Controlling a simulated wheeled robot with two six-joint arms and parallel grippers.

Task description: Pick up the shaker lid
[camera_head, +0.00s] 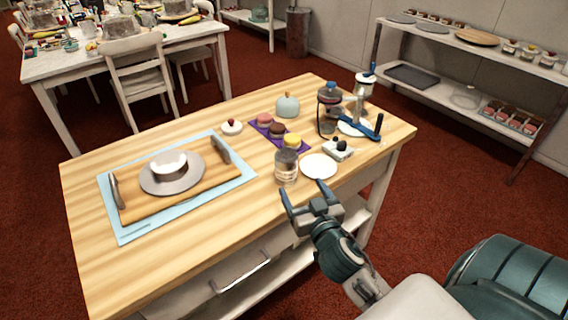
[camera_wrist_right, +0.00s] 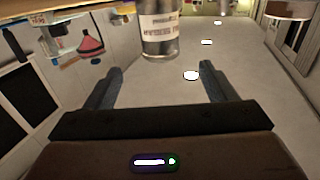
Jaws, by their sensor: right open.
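A small clear shaker jar (camera_head: 286,174) with a label stands near the front edge of the wooden table. Its greyish top, which looks like the shaker lid (camera_head: 286,155), is on the jar. In the right wrist view, which looks upside down, the labelled jar (camera_wrist_right: 159,22) hangs from the top edge with a metallic end, apparently the lid (camera_wrist_right: 160,48), toward the fingers. My right gripper (camera_head: 308,197) is open and empty at the table's front edge, just in front of the jar and apart from it. It also shows in the wrist view (camera_wrist_right: 158,80). My left gripper is out of view.
A white plate (camera_head: 319,166) lies right of the jar. Behind are a purple mat (camera_head: 264,120) with round cakes, a glass pot (camera_head: 329,105), a blue-handled stand (camera_head: 374,128) and a pale dome (camera_head: 287,105). A board (camera_head: 135,210) with a cake turntable lies left.

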